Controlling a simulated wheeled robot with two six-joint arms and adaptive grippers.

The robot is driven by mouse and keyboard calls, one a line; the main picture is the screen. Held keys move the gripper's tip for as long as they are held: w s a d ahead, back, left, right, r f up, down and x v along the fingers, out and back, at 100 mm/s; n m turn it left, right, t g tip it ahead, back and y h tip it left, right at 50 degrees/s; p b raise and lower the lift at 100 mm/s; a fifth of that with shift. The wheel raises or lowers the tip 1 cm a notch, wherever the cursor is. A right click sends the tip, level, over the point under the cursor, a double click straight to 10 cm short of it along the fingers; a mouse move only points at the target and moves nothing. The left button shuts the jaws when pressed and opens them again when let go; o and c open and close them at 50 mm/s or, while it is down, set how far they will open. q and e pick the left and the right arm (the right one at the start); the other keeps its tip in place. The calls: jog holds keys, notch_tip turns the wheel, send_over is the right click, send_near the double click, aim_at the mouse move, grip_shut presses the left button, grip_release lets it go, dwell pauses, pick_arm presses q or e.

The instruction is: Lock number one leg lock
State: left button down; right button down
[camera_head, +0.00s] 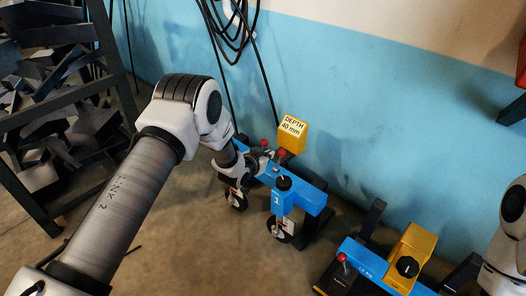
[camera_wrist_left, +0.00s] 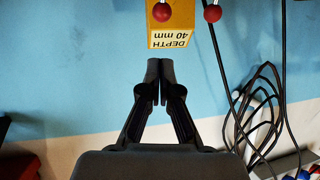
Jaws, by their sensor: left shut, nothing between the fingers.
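The blue frame marked 1 (camera_head: 316,201) stands by the wall in the head view, on small caster wheels (camera_head: 280,229). It carries a black knob (camera_head: 284,183), red ball-tipped levers (camera_head: 281,153) and a yellow block (camera_head: 292,133) reading "DEPTH 40 mm". My left gripper (camera_head: 270,157) is at the frame's far left end, close to the red balls. In the left wrist view, the left gripper (camera_wrist_left: 160,70) is shut and empty. The yellow block (camera_wrist_left: 170,27) and two red balls (camera_wrist_left: 161,12) show beyond its tips, upside down. Whether the fingers touch a lever is unclear.
A second blue frame (camera_head: 364,260) with a yellow block (camera_head: 409,255) and a red-tipped lever (camera_head: 342,257) stands at lower right, near my right arm. A dark rack of metal pieces (camera_head: 45,120) fills the left. Black cables (camera_head: 232,30) hang on the wall.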

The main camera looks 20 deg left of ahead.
pick_arm(q)
jog(key=v, duration=0.3)
jog(key=shift+r, duration=0.45)
pick_arm(e)
jog(key=shift+s+r, duration=0.1)
jog(key=shift+r, duration=0.5)
